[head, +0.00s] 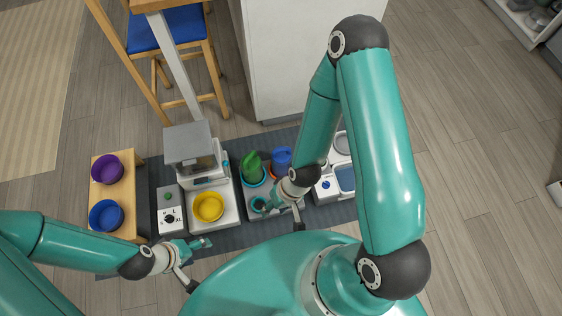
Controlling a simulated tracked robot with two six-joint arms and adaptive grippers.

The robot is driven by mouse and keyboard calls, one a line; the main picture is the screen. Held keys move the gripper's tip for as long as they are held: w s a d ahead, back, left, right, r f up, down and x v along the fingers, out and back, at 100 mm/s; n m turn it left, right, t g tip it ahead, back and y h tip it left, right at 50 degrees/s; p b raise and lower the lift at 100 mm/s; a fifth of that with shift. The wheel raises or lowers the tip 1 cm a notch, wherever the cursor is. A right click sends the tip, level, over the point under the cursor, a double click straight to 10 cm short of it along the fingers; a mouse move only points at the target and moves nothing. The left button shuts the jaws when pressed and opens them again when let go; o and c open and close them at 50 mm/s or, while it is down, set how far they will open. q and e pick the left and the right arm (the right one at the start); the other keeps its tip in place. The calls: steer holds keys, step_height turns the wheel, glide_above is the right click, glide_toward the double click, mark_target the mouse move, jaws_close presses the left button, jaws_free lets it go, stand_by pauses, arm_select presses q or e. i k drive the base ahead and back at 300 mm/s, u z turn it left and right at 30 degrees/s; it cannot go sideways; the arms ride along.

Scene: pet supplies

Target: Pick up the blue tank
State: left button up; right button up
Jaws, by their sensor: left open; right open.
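The blue tank (281,157) stands at the back right of a grey station, beside a green tank (253,166). My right forearm and wrist pass close to its right side in the picture. My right gripper (278,212) is open over the front of the grey station (250,190), nearer to me than the blue tank. I see nothing held between its fingers. My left gripper (199,264) is open and empty in front of the dispenser with the yellow bowl, well away from the blue tank.
A dispenser (190,145) with a yellow bowl (208,206) stands left of the station. A control box (171,211) is beside it. A wooden bench (123,186) holds purple (107,168) and blue bowls (105,215). A white unit with basins (325,190) is right. A white cabinet (290,60) stands behind.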

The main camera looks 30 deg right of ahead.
mark_target(281, 157)
steer(key=k, duration=1.3)
steer(key=z, duration=0.45)
steer(key=i, duration=1.1)
steer(key=z, duration=0.55)
steer(key=i, duration=0.6)
steer(key=u, duration=0.1)
